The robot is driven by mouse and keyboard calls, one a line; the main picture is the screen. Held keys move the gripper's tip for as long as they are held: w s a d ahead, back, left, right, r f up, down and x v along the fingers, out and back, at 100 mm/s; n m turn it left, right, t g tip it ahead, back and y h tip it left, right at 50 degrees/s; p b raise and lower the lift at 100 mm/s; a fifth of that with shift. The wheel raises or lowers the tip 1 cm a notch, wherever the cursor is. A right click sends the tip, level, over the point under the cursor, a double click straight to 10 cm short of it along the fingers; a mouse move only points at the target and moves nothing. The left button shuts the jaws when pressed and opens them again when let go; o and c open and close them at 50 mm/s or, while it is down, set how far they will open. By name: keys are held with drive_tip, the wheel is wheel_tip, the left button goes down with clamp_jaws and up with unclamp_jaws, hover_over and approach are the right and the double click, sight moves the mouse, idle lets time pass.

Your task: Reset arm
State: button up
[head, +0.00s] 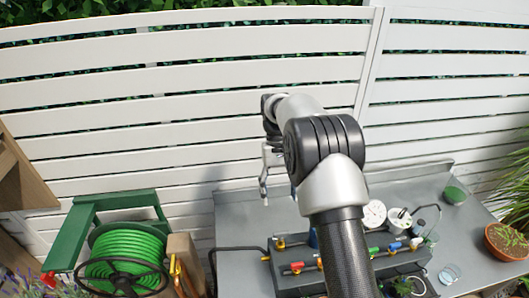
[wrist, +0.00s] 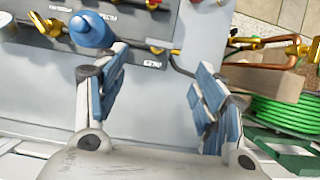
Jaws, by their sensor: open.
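My gripper (wrist: 155,95) is open and empty in the wrist view, its two blue-padded fingers spread apart above the grey table (wrist: 150,120). In the head view my gripper (head: 265,170) hangs above the left part of the table (head: 238,215), partly hidden by my own arm. A blue rounded object (wrist: 91,30) stands beyond the left finger, apart from it, next to a dark panel with valves (wrist: 140,45). Nothing sits between the fingers.
A green hose reel (head: 125,250) stands left of the table. A white slatted fence (head: 180,100) runs behind. On the table are a valve panel (head: 295,280), a round white dial (head: 374,214) and, at the right, a terracotta pot (head: 506,242). The table's back left is clear.

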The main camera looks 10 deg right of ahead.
drive_tip(key=s+r+t+b, duration=0.4)
drive_tip(key=s+r+t, duration=0.1)
drive_tip(key=s+r, duration=0.8)
drive_tip(key=s+f+t+b, duration=0.1)
drive_tip(key=s+f+t, duration=0.1)
drive_tip(key=s, duration=0.7)
drive_tip(key=s+f+t+b, duration=0.2)
drive_tip(key=s, duration=0.7)
drive_tip(key=shift+f, duration=0.35)
